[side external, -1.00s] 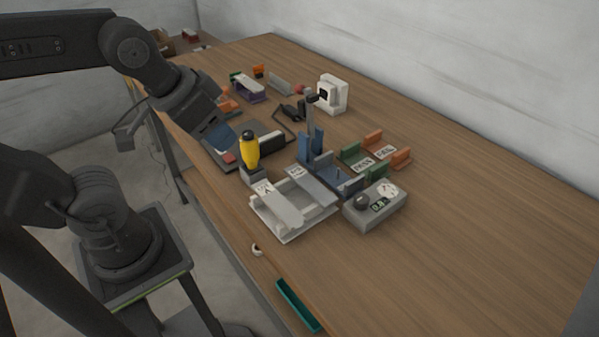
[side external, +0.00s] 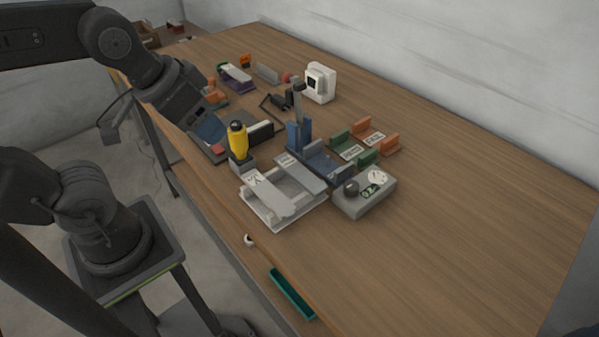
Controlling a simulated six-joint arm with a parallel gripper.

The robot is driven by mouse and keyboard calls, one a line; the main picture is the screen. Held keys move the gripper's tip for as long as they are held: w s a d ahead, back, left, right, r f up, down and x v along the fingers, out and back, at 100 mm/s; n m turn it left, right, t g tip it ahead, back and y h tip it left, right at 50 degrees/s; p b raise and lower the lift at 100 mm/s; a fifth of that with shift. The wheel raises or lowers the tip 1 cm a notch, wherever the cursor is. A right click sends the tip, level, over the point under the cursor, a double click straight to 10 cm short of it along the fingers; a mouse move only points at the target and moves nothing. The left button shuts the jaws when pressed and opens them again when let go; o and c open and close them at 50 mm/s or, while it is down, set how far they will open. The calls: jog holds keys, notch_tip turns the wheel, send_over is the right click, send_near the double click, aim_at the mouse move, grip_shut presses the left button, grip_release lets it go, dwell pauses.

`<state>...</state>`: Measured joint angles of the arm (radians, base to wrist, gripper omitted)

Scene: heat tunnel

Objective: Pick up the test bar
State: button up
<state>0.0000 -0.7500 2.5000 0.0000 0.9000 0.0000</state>
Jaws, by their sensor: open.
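I cannot single out the test bar for sure. Two long flat grey bars with pale labels lie at the light grey tray (side external: 279,222): a front bar (side external: 272,197) and a back bar (side external: 303,174). My gripper (side external: 206,124) is at the upper left, over the dark flat plate (side external: 205,152) and left of the bars, apart from them. Its fingers are dark and small here, and it is open. A blue piece (side external: 212,131) shows at its tip; I cannot tell whether they touch.
A yellow-and-black upright tool (side external: 238,141) stands between my gripper and the tray. Green and orange holders (side external: 361,127) stand farther right. The table's right side is clear.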

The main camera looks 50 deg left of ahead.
jog(key=shift+o, duration=1)
jog(key=n+g, duration=0.6)
jog(key=n, duration=1.2)
send_over(299, 172)
notch_tip(299, 172, down, 7)
notch_tip(299, 172, down, 8)
jog(key=shift+s+f, duration=0.1)
jog(key=shift+s, duration=0.05)
jog(key=shift+w+f, duration=0.2)
jog(key=shift+f, duration=2.55)
jog(key=shift+c, duration=0.4)
